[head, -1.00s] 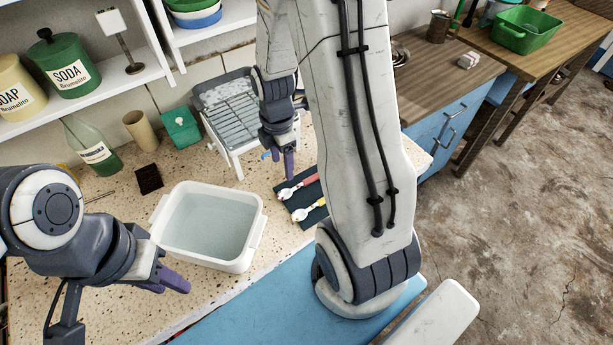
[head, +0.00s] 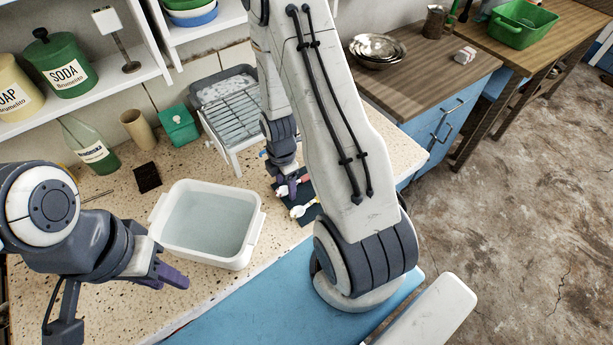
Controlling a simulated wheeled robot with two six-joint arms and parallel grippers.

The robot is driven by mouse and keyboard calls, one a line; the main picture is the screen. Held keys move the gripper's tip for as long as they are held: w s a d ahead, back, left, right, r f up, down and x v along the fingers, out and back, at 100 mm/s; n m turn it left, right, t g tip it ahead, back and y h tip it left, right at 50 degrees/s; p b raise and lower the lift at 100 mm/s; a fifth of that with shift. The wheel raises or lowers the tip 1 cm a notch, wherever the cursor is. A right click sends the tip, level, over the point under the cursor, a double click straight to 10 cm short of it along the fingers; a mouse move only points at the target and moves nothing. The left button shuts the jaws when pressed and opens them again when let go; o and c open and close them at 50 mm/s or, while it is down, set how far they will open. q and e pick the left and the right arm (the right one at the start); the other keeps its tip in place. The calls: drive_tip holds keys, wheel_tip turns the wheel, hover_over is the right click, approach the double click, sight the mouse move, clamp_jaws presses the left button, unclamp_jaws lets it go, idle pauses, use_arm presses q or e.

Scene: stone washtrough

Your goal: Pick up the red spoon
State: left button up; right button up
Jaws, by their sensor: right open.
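The red spoon (head: 304,179) lies on a dark mat (head: 308,217) on the speckled counter; its pale bowl points left and part of it is hidden behind my gripper. A yellow spoon (head: 300,210) lies just in front of it on the same mat. My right gripper (head: 290,189) is open, pointing down at the red spoon, with its fingers right over or around it; I cannot tell if they touch it. My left gripper (head: 172,277) hangs in front of the white basin, away from the spoons; its finger gap cannot be made out.
The white basin (head: 163,212) of water stands left of the mat. A dish rack (head: 232,112) stands behind it. A green box (head: 179,125), a beige cup (head: 138,130) and a bottle (head: 90,150) line the back.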

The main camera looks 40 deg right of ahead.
clamp_jaws()
drive_tip(key=shift+r, duration=0.15)
